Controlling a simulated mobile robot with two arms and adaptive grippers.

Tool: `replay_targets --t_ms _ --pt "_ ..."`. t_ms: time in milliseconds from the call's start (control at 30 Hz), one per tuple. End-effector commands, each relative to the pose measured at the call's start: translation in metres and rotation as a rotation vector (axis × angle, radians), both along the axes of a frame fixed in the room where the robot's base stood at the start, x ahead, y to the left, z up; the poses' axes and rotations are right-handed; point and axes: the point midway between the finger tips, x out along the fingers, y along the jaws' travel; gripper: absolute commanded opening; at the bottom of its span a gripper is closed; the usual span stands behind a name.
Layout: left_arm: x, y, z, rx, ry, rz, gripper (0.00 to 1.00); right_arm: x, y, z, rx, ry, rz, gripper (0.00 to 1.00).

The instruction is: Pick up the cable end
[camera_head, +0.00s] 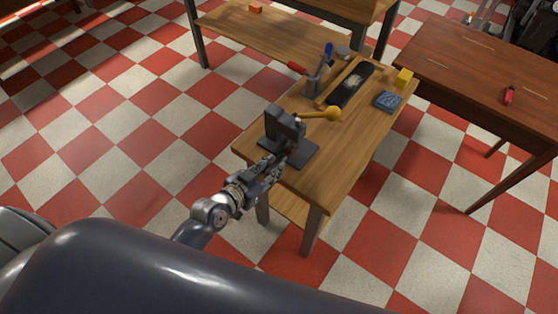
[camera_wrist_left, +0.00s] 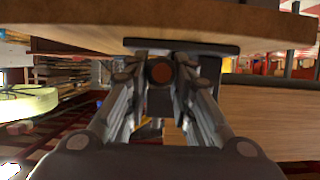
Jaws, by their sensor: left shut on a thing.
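My left gripper (camera_head: 280,167) is at the near edge of the wooden workbench (camera_head: 335,165), beside a dark grey stand (camera_head: 283,124) on a flat dark base. In the left wrist view the fingers close around a dark round piece with a reddish-brown end face, which looks like the cable end (camera_wrist_left: 160,72). The gripper is shut on it. In the head view the cable end is too small and too hidden by the gripper to make out. Whether it still touches the stand cannot be told. My right gripper is not in view.
The bench's near right part is clear.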

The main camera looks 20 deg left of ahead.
Motion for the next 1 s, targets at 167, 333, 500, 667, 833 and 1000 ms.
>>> replay_targets --t_ms 167,333,500,667,833,1000 --pt "-0.034 0.012 -0.002 0.002 0.002 -0.003 0.00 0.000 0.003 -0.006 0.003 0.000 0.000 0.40" --pt "-0.067 0.024 -0.003 0.002 0.003 -0.003 0.00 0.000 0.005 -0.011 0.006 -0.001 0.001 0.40" --pt "-0.099 0.035 -0.002 0.003 0.002 -0.003 0.00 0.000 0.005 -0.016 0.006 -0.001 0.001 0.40" --pt "-0.118 0.042 -0.001 0.001 0.002 -0.001 0.00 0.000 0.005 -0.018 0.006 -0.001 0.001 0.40" --pt "-0.127 0.046 0.000 0.000 -0.001 -0.001 0.00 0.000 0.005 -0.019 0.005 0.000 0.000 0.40" --pt "-0.129 0.046 0.001 0.000 -0.002 0.000 0.00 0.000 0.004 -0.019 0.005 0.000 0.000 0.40"
